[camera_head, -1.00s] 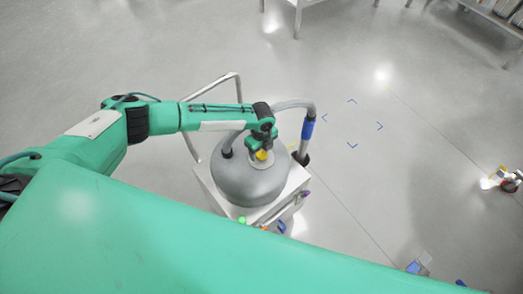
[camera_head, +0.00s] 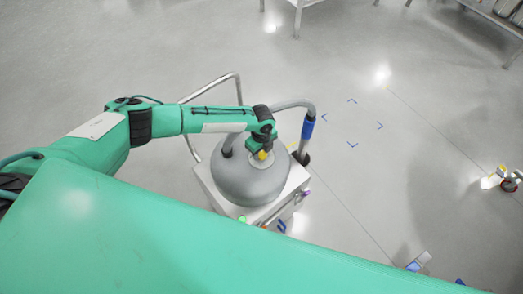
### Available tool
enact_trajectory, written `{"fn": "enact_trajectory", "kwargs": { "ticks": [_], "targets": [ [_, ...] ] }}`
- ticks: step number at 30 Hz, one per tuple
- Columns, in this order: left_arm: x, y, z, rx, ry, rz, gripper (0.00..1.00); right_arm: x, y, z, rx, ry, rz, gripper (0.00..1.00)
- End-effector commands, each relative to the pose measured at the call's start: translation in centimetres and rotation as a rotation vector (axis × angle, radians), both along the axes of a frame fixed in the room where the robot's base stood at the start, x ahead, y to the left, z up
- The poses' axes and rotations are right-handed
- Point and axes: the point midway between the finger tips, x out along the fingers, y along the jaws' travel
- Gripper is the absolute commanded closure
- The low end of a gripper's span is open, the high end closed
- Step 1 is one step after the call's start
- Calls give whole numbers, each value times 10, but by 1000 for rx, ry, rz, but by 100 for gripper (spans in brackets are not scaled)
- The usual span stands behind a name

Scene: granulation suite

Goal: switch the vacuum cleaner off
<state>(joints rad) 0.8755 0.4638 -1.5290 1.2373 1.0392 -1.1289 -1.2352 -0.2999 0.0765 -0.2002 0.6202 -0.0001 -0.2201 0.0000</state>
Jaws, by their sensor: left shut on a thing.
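The vacuum cleaner (camera_head: 248,182) is a grey domed drum on a pale square cart in the middle of the view. A yellow knob (camera_head: 262,155) sits on a light round plate on top of the dome. My left gripper (camera_head: 262,152) reaches over the dome from the left and is shut on the yellow knob, partly covering it. A green light (camera_head: 242,219) shows at the front edge of the cart. My right gripper is not in view.
A grey hose with a blue-banded wand (camera_head: 308,128) stands at the cart's right side. A metal push handle (camera_head: 212,88) rises behind the drum. Blue corner marks (camera_head: 352,144) lie on open floor to the right. A metal table (camera_head: 297,8) stands at the far edge.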

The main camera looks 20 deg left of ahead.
Motion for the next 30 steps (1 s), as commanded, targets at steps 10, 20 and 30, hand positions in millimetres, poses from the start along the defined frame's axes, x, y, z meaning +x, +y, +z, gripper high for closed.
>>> {"fn": "enact_trajectory", "kwargs": {
  "ticks": [10, 20, 30],
  "targets": [
    [-1, 0, 2, 0, 4, 221, 83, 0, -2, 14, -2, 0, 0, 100],
    [-2, -1, 2, -1, 4, 534, 83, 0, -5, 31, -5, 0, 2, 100],
    [-1, -1, 2, 0, 4, 856, 83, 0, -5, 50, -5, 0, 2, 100]
  ]
}}
